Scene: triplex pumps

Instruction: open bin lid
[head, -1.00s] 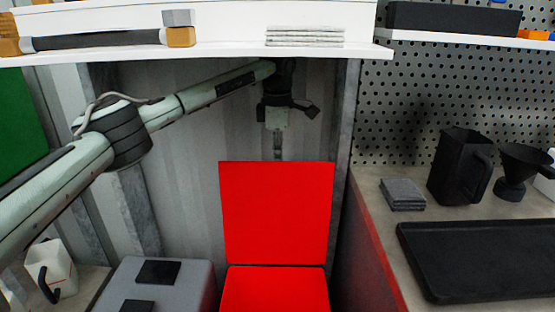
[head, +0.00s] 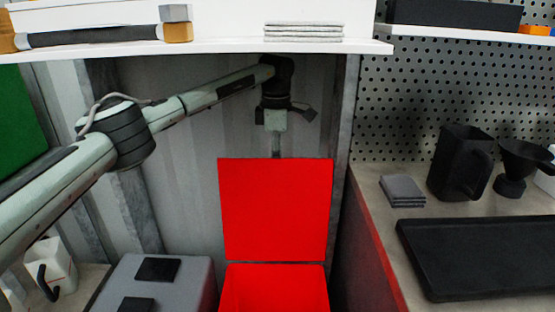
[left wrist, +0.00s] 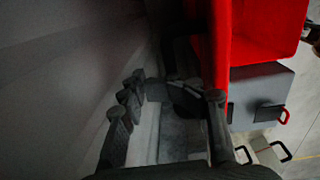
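The red bin (head: 275,290) is at the bottom middle of the head view. Its red lid (head: 275,210) stands upright along the bin's back edge, facing the camera. My left gripper (head: 277,145) hangs pointing down behind the lid's top edge. Its fingertips are hidden there by the lid. In the left wrist view, the dark fingers (left wrist: 160,92) lie left of red surfaces (left wrist: 262,35) of the lid and bin. My right gripper is not in view.
A white shelf (head: 210,47) hangs over the arm. The counter at right holds a black tray (head: 470,255) and a black pitcher (head: 460,165). A corrugated wall is behind.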

